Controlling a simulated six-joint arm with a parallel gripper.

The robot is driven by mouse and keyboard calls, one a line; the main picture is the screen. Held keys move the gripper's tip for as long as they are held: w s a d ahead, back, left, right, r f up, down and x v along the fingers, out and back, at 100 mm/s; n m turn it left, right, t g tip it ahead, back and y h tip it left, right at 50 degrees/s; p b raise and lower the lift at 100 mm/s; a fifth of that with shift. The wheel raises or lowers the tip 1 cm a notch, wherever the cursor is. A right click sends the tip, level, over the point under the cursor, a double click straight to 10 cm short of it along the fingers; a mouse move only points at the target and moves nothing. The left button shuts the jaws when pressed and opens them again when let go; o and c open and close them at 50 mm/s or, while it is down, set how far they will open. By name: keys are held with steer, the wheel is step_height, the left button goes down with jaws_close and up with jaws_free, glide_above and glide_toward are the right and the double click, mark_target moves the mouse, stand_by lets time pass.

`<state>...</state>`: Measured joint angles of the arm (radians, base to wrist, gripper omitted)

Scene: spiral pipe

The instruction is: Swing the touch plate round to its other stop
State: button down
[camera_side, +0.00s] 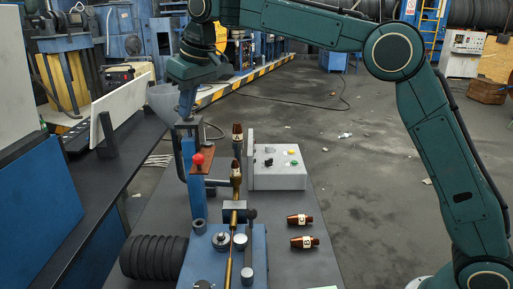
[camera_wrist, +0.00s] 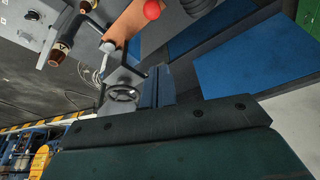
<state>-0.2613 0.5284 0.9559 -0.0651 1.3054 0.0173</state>
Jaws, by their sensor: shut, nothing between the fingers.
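The touch plate (camera_side: 204,171) is a brown, copper-coloured strip with a red ball knob (camera_side: 198,158) on it. It sits near the top of a blue upright post (camera_side: 197,200). In the wrist view the plate (camera_wrist: 132,22) shows at the top, with the red knob (camera_wrist: 152,9) beside it. My gripper (camera_side: 187,114) points down over the top of the post, shut and empty. It is just above and behind the knob in the side view. I cannot tell whether the fingertips touch the post head. The plate's stops cannot be made out.
A brass torch (camera_side: 236,172) stands right of the post. A grey control box (camera_side: 276,166) is behind it. Two copper-coloured nozzles (camera_side: 301,230) lie on the bench at right. Black ribbed hose (camera_side: 153,257) is at front left. Bench between box and nozzles is clear.

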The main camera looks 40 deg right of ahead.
steer(key=shift+w+a+f, duration=0.25)
steer(key=shift+w+a, duration=0.05)
steer(key=shift+f, duration=0.1)
glide_above(193, 168)
steer(key=shift+w+f, duration=0.1)
steer(key=shift+f, duration=4.75)
